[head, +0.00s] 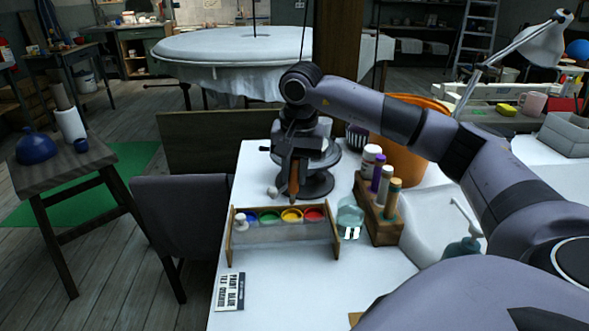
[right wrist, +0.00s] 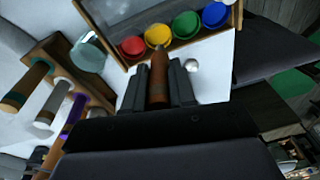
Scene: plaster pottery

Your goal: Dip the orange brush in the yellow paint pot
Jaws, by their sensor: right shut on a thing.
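My right gripper (head: 294,165) is shut on the orange brush (head: 294,184) and holds it upright, tip down. The yellow paint pot (head: 292,215) sits in a wooden rack between the green pot (head: 270,216) and the red pot (head: 314,214); a blue pot (head: 248,216) is at the left. In the head view the brush tip shows just behind the yellow pot. In the right wrist view the brush (right wrist: 158,78) points at the yellow pot (right wrist: 157,36), its tip close to the near rim. Contact cannot be told. My left gripper is not in view.
A wooden block (head: 382,222) with several upright handles stands right of the rack, beside a glass jar (head: 350,214). An orange bucket (head: 412,150) is behind. A small pale ball (head: 272,191) lies behind the rack. The white table is clear in front, apart from a printed card (head: 229,291).

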